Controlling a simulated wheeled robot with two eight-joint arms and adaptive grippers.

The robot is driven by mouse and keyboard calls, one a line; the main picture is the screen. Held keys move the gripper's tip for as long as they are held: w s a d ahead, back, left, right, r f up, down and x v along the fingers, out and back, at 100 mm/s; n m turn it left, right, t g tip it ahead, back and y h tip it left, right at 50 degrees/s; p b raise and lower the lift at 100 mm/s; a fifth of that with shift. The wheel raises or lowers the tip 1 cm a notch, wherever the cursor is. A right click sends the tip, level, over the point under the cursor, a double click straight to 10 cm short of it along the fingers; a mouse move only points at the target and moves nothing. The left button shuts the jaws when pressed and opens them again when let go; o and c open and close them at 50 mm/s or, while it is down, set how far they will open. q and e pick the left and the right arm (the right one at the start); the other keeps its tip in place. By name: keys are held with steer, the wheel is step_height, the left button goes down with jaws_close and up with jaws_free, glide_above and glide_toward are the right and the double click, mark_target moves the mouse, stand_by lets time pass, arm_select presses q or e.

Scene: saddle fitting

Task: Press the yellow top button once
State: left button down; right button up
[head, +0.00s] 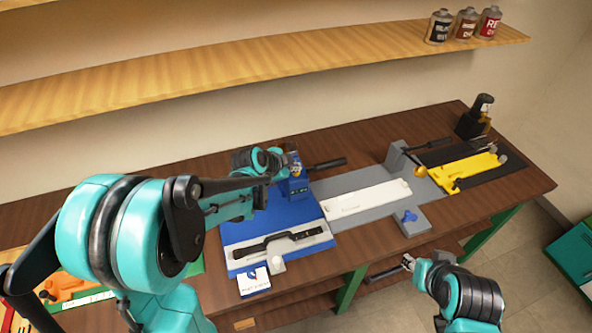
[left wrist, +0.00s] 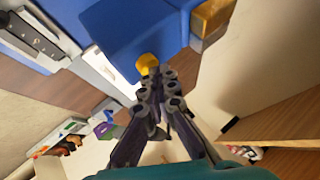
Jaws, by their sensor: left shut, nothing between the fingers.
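The yellow top button (left wrist: 147,62) sits on a blue box (left wrist: 125,32) in the left wrist view. In the head view the blue box (head: 294,189) stands at the back of a blue base, and the button is mostly hidden by my gripper. My left gripper (head: 293,160) is shut and empty, right at the top of the box. In the left wrist view its fingertips (left wrist: 153,74) overlap the button's edge; I cannot tell whether they touch it. My right gripper (head: 406,262) is low in front of the table, away from the box; its jaws are too small to read.
A black bar lies on the blue base (head: 228,240). Right of it are a white strip (head: 366,198), a grey fixture (head: 413,220) with a blue knob, and a yellow part (head: 466,170) on a black mat. A black bottle (head: 474,118) stands at the back right. A shelf (head: 230,65) runs above.

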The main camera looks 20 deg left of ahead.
arm_select(q)
steer(key=shift+r, duration=0.1)
stand_by(0.3)
steer(key=shift+r+p, duration=0.8)
steer(key=shift+r, duration=0.1)
steer(key=shift+r, duration=0.1)
step_height(320, 180, up, 5)
steer(key=p, duration=0.3)
steer(key=shift+p, duration=0.4)
steer(key=shift+s+f, duration=0.15)
steer(key=shift+f, duration=0.05)
steer(key=s+f+n+y+b, duration=0.1)
steer(key=s+f+n+b, duration=0.3)
steer(key=s, duration=0.4)
steer(key=s+f+n+g+y+b, duration=0.1)
steer(key=s+f+n+b, duration=0.3)
steer(key=s+b, duration=0.3)
steer(key=s+f+n+y+b, duration=0.1)
steer(key=s+f+n+b, duration=0.4)
steer(key=s, duration=0.4)
steer(key=shift+s+f+g+b, duration=0.3)
steer(key=shift+s+b, duration=0.05)
steer(key=shift+b, duration=0.3)
